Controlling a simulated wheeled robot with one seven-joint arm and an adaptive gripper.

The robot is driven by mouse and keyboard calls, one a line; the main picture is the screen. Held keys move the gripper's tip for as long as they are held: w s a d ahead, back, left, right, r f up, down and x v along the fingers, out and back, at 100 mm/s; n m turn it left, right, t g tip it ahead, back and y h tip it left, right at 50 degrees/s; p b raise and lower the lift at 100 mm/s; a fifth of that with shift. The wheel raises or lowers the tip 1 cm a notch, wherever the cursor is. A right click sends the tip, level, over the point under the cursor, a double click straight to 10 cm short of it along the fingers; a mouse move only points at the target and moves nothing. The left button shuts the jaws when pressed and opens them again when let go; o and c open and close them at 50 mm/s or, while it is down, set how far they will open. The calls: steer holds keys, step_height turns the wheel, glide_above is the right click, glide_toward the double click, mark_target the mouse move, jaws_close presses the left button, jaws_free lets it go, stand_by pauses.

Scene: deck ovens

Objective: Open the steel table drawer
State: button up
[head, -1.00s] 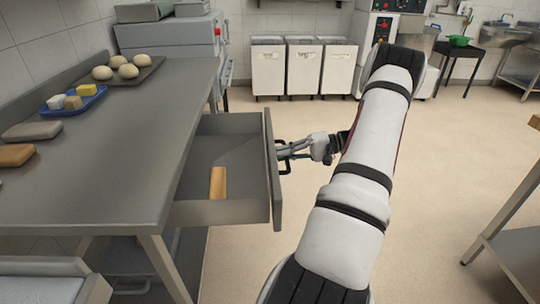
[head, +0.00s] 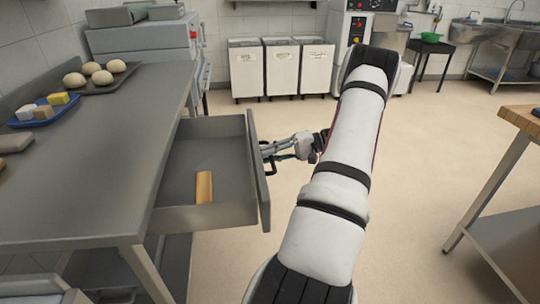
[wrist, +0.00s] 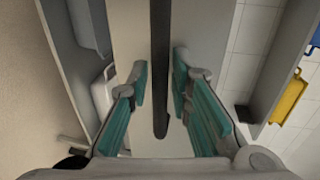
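The steel table drawer (head: 225,160) is pulled well out to the right from under the steel table (head: 115,150). A wooden piece (head: 204,188) lies inside it. Its upright front panel (head: 259,172) carries a dark bar handle (head: 270,167) on the outer face. My gripper (head: 266,150) is at this handle. In the wrist view the handle bar (wrist: 160,85) runs between the two teal-padded fingers of my gripper (wrist: 162,70). The fingers stand apart, with a narrow gap showing on each side of the bar. Part of the handle is hidden by the fingers in the head view.
A tray of dough balls (head: 100,84) and a blue tray (head: 22,123) sit on the steel table. White bins (head: 280,68) stand at the back wall. Another table (head: 510,235) is at the right. The floor (head: 420,150) between is clear.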

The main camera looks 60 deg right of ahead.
steer(key=v, duration=1.1)
steer(key=shift+s+d, duration=0.25)
steer(key=shift+s, duration=0.15)
